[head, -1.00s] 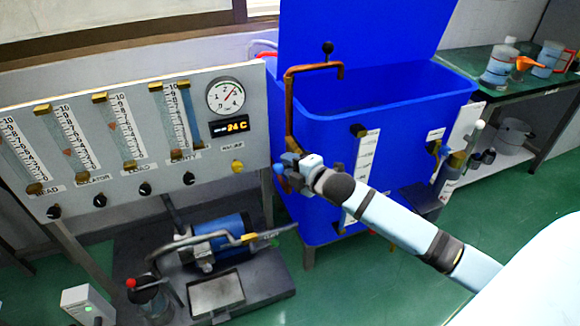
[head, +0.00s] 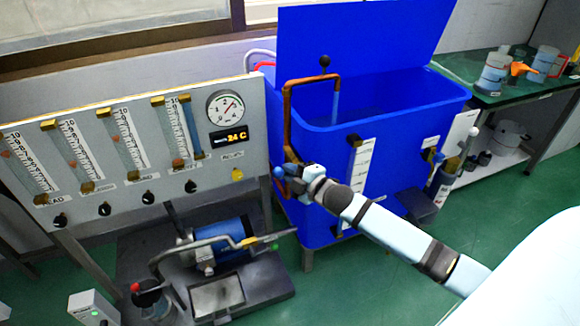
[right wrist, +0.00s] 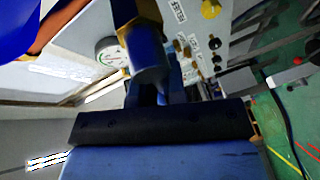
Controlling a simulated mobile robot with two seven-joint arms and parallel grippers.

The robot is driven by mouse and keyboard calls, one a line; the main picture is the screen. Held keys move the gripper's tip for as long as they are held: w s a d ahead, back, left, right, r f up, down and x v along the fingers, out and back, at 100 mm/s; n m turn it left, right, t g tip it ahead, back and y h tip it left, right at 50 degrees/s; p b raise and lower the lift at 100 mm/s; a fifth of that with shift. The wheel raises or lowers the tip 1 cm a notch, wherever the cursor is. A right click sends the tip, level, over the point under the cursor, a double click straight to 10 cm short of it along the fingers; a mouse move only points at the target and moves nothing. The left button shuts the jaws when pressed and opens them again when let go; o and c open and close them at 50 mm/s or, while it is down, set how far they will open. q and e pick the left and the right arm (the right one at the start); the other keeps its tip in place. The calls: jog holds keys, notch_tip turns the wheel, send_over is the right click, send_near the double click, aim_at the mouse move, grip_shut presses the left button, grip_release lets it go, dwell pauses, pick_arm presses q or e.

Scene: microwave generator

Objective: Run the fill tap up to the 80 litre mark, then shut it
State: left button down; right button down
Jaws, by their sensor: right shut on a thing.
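The blue tank (head: 410,130) stands open with its lid raised. A copper fill pipe (head: 287,115) rises at its left corner and bends over the rim; a thin pale stream of water (head: 335,106) falls from its spout. A white level scale (head: 356,185) is on the tank's front, partly hidden by my arm; its marks are too small to read. My right gripper (head: 289,174) is at the lower part of the pipe, shut on the blue tap handle (head: 278,171). In the right wrist view the handle (right wrist: 148,50) sits between the fingers (right wrist: 153,90).
A grey panel (head: 90,165) with flow tubes, knobs and a gauge (head: 226,107) stands left of the tank. A blue pump (head: 220,240) on a dark base is below it. A green bench (head: 480,85) with jugs is at the right. Green floor shows between.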

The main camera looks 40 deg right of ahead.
jog(key=shift+s+a, duration=0.1)
jog(key=shift+a, duration=0.3)
pick_arm(q)
jog(key=shift+a+f, duration=0.1)
jog(key=shift+f, duration=0.1)
